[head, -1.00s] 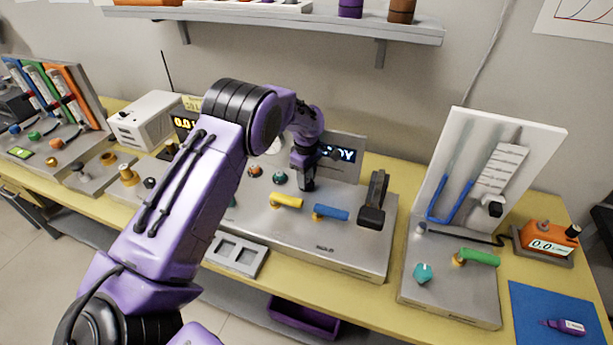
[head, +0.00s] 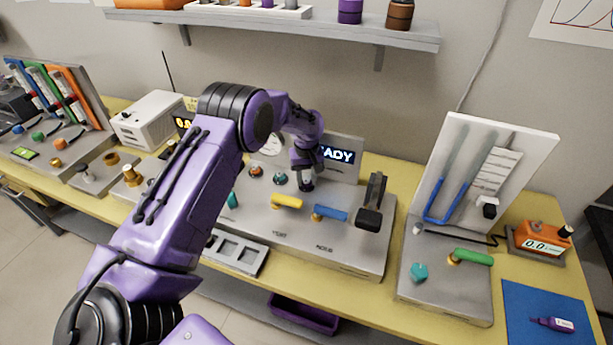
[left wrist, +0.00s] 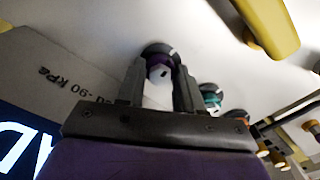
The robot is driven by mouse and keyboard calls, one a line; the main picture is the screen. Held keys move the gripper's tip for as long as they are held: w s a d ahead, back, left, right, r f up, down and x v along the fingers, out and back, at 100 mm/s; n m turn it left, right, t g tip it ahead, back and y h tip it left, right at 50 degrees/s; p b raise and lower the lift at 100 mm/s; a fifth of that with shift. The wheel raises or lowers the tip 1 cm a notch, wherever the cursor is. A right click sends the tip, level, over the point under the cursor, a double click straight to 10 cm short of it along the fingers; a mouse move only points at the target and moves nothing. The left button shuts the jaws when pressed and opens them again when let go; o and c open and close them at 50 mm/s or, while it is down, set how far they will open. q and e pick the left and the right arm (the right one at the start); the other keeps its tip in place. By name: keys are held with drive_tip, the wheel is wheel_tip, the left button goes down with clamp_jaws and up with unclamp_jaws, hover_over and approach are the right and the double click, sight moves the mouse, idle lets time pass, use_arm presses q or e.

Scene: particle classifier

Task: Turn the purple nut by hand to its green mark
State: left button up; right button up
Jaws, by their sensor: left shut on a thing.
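The purple nut (left wrist: 158,62) shows in the left wrist view, on a dark round collar with a white tick. The two fingers of my left gripper (left wrist: 160,88) are shut on it from both sides. In the head view my left gripper (head: 306,186) points down at the grey panel (head: 345,252), and it hides the nut there. I cannot make out a green mark in either view. My right gripper is not in view.
A yellow lever (head: 287,201), a blue lever (head: 330,213) and a black handle (head: 371,208) stand close by on the panel. A teal knob (left wrist: 210,97) is beside the gripper. A lit display (head: 337,155) stands behind.

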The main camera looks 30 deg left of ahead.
use_arm(q)
drive_tip(key=m, duration=0.4)
drive_tip(key=shift+w+r+m, duration=0.1)
drive_tip(key=shift+m, duration=0.2)
drive_tip(key=m, duration=1)
drive_tip(key=shift+w+r+b, duration=0.1)
drive_tip(key=shift+w+b, duration=0.05)
drive_tip(key=shift+b, duration=0.2)
drive_tip(key=shift+m, duration=2.1)
drive_tip(key=shift+r, duration=0.1)
drive_tip(key=o, duration=1)
drive_tip(key=shift+o, duration=0.2)
drive_tip(key=shift+s, duration=0.2)
